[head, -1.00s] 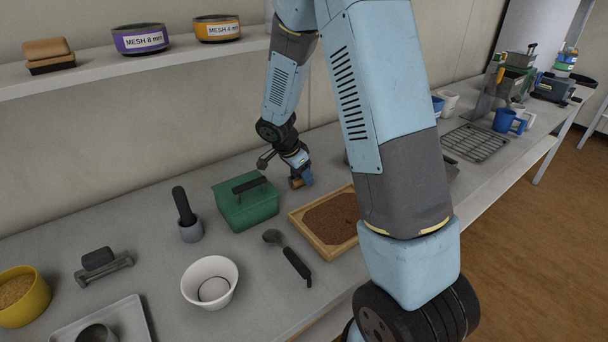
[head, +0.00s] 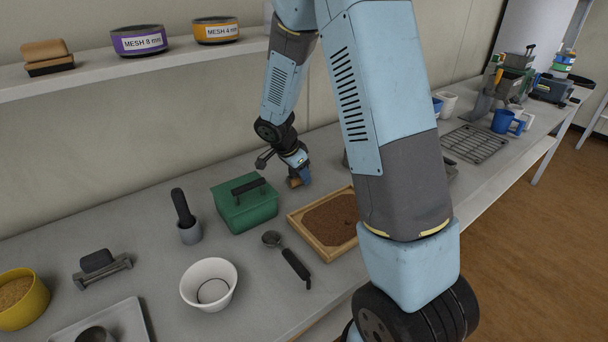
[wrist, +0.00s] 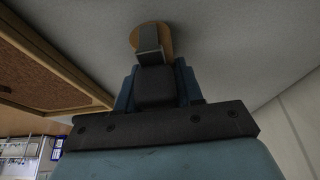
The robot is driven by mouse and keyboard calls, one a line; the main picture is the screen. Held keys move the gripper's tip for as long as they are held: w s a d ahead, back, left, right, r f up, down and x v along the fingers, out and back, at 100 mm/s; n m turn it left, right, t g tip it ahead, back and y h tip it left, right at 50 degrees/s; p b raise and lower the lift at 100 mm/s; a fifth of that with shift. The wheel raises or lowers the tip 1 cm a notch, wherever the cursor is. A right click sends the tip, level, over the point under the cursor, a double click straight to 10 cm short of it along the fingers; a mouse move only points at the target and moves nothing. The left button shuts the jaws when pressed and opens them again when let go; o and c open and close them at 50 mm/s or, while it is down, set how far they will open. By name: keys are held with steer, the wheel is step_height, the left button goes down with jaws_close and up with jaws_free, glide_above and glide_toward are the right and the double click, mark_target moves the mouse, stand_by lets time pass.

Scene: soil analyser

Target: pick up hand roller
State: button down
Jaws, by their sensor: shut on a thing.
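The hand roller (head: 294,182) shows as a small brown wooden piece at the fingertips of my gripper (head: 300,176), behind the sand tray in the head view. In the wrist view its round wooden face (wrist: 164,33) shows beyond the dark gripper (wrist: 150,58), at the top middle. My gripper is shut on the hand roller and points down, close to the bench top. The fingers and my arm hide much of the roller. I cannot tell whether it touches the bench.
A green lidded box (head: 243,212) stands just left of my gripper. A wooden tray of brown soil (head: 300,235) lies in front. The wall is close behind.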

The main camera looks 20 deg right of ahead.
step_height(320, 180, up, 3)
steer(key=shift+f, duration=0.2)
steer(key=s+r, duration=1)
steer(key=s, duration=0.4)
steer(key=shift+f, duration=0.1)
